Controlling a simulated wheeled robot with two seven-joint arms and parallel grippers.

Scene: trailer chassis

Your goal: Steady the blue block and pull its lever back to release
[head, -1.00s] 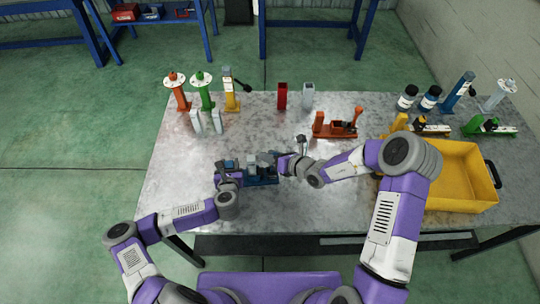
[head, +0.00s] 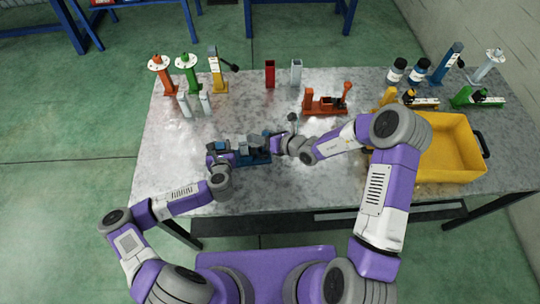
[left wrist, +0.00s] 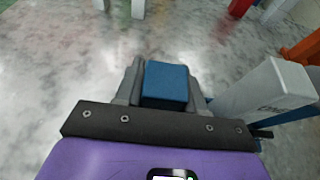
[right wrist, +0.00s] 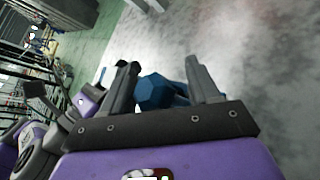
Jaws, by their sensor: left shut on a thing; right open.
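The blue block (head: 256,159) lies on the metal table at the front, between my two grippers. My left gripper (head: 232,152) is shut on its left end; in the left wrist view a blue square end (left wrist: 166,84) sits between the fingers. A light grey upright part (left wrist: 268,92) stands to the right of it. My right gripper (head: 275,144) is at the block's right side. In the right wrist view its fingers are open around a blue faceted knob (right wrist: 158,91), seemingly the lever's end; contact cannot be told. The lever's shaft is mostly hidden.
A yellow bin (head: 438,150) stands at the right. An orange clamp (head: 325,104) is behind the block. Orange (head: 162,75) and green (head: 189,74) posts and a yellow clamp (head: 217,72) stand at the back left. Bare table lies left of the block.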

